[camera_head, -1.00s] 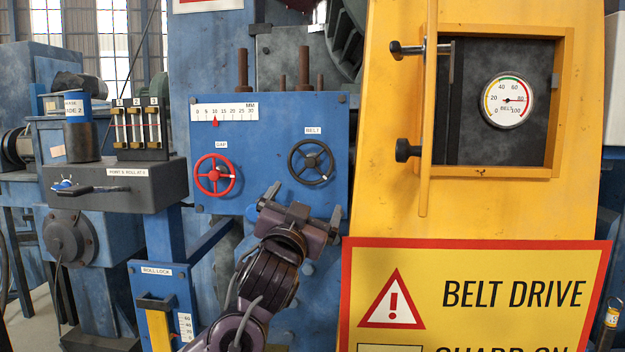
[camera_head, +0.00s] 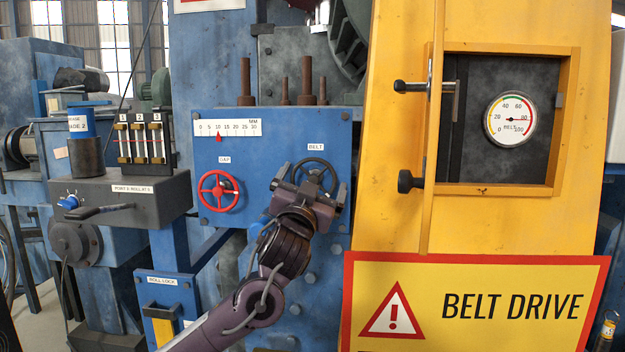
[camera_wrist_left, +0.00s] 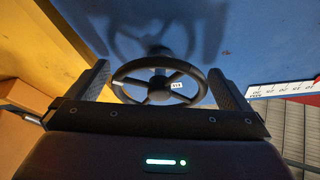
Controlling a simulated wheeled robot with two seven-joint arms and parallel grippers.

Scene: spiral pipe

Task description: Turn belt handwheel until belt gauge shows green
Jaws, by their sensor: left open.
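The black belt handwheel (camera_head: 317,160) is on the blue panel under the BELT label, partly hidden by my left gripper (camera_head: 311,184). The wrist view shows the handwheel (camera_wrist_left: 159,84) between the two open fingers of my left gripper (camera_wrist_left: 163,84). One finger is on each side of the rim, and I cannot tell if they touch it. The round belt gauge (camera_head: 511,119) sits behind the yellow frame's opening. Its needle points right, near 80, in the red part of the scale. The green part is at the top. My right gripper is not in view.
A red GAP handwheel (camera_head: 219,191) is left of the belt handwheel on the same panel, under a millimetre scale (camera_head: 226,127). The yellow guard (camera_head: 390,190) with an open door and black knobs stands close on the right. A BELT DRIVE sign (camera_head: 480,300) is below it.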

